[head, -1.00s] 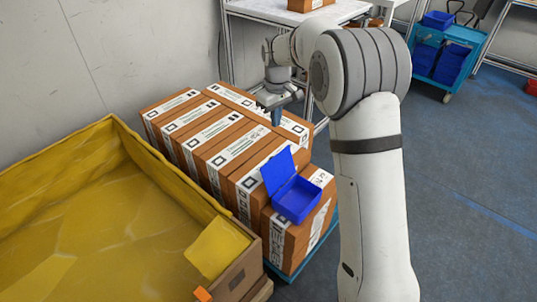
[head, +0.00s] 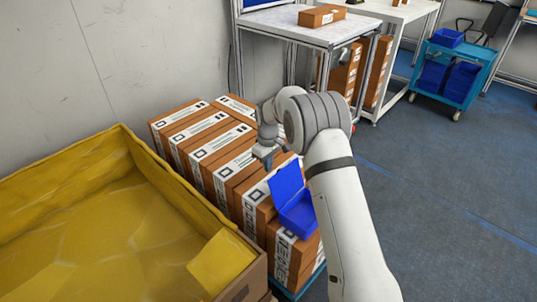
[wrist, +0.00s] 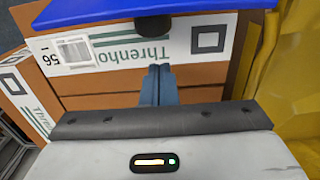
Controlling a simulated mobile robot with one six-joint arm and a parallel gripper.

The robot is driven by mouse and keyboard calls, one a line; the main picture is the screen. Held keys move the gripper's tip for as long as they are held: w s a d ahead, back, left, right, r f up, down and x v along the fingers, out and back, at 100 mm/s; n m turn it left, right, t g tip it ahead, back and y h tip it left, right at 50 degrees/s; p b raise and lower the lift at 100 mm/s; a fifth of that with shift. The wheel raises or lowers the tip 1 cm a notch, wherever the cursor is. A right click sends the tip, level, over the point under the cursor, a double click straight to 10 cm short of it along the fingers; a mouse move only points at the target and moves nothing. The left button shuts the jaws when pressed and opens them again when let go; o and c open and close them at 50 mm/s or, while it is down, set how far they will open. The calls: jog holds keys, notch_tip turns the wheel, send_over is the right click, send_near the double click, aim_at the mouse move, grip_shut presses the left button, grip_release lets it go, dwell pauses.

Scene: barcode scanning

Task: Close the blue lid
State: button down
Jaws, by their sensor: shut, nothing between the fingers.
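A small blue box (head: 298,217) sits on the near end of a row of brown cartons. Its blue lid (head: 286,182) stands open, tilted up on the far-left side of the box. In the wrist view the lid (wrist: 110,14) crosses the top of the picture as a blue slab. My gripper (head: 267,163) is above the cartons, just behind the lid in the head view. In the wrist view its two fingers (wrist: 159,84) are together with nothing between them, below the lid's edge. I cannot tell whether they touch the lid.
Brown labelled cartons (head: 205,148) stand closely packed under my gripper. A large yellow-lined bin (head: 90,220) is at the left. A white table (head: 300,28) stands behind, and a blue cart (head: 447,72) at the far right. The floor (head: 430,180) at right is clear.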

aim_at(285, 183)
jog(key=shift+s+d+r, duration=0.5)
jog(key=shift+s+d, duration=0.05)
jog(key=shift+d, duration=0.15)
jog(key=shift+s+d+r, duration=0.45)
jog(key=shift+s+d, duration=0.05)
jog(key=shift+d, duration=0.15)
jog(key=shift+s+b, duration=0.1)
jog(key=shift+b, duration=0.4)
